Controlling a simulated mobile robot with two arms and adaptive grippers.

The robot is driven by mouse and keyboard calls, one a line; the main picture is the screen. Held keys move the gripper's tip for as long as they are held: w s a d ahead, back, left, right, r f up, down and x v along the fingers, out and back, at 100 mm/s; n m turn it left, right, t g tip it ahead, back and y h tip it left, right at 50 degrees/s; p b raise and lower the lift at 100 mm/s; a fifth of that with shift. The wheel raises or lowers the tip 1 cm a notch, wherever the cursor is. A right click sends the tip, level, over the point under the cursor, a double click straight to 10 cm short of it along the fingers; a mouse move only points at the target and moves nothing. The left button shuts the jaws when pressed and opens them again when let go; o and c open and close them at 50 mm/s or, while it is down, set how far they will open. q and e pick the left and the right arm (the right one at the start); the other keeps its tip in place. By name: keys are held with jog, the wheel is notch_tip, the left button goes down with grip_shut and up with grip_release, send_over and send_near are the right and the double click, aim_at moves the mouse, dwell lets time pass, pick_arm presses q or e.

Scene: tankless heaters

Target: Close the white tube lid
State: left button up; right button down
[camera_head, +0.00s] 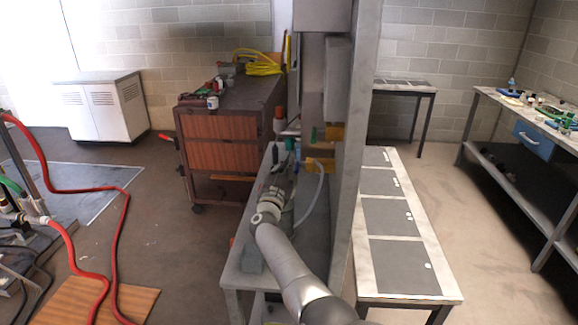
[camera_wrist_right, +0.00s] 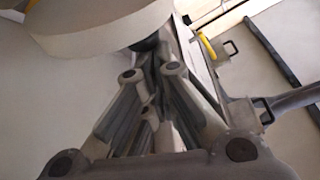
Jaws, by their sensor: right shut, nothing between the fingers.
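My right gripper (camera_head: 284,172) reaches over the grey bench behind the upright panel, with its arm coming in from the bottom. In the right wrist view its fingers (camera_wrist_right: 150,55) are together and empty. A large pale piece with a rounded edge (camera_wrist_right: 100,28) spans the top left of that view, just beyond the fingertips. It may be the white tube lid; I cannot tell whether it touches the fingers or how far it is closed. In the head view the lid is not clear. A pale curved hose (camera_head: 318,195) hangs beside the gripper. My left gripper is not in view.
The grey bench (camera_head: 238,268) holds coloured valve parts near the gripper. The tall grey panel (camera_head: 352,160) stands close on the right. Behind are a brown tool cabinet (camera_head: 226,128) and a white cabinet (camera_head: 103,108). A table with dark panels (camera_head: 405,230) is at right.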

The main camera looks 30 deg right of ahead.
jog(key=shift+w+a+f+n, duration=0.25)
jog(key=shift+a+f+n, duration=0.1)
jog(key=shift+n, duration=0.35)
jog(key=n, duration=0.1)
jog(key=w+a+f+n+t+y+b, duration=0.1)
jog(key=n, duration=0.1)
jog(key=shift+a+f+t, duration=0.1)
jog(key=shift+a+t, duration=0.1)
jog(key=shift+t, duration=0.1)
jog(key=shift+w+a+f+n+y, duration=0.15)
jog(key=shift+a+n+y, duration=0.1)
jog(key=shift+n, duration=0.25)
jog(key=shift+w+a+f+n+y, duration=0.15)
jog(key=shift+n+y, duration=0.1)
jog(key=shift+n, duration=0.25)
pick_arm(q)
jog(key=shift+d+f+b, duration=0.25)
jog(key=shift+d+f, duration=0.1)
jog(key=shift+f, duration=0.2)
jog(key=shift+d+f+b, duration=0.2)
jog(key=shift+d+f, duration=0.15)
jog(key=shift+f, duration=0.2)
pick_arm(e)
jog(key=shift+a+f+n+t+y, duration=0.3)
jog(key=shift+f+n+t, duration=0.1)
jog(key=shift+n, duration=0.5)
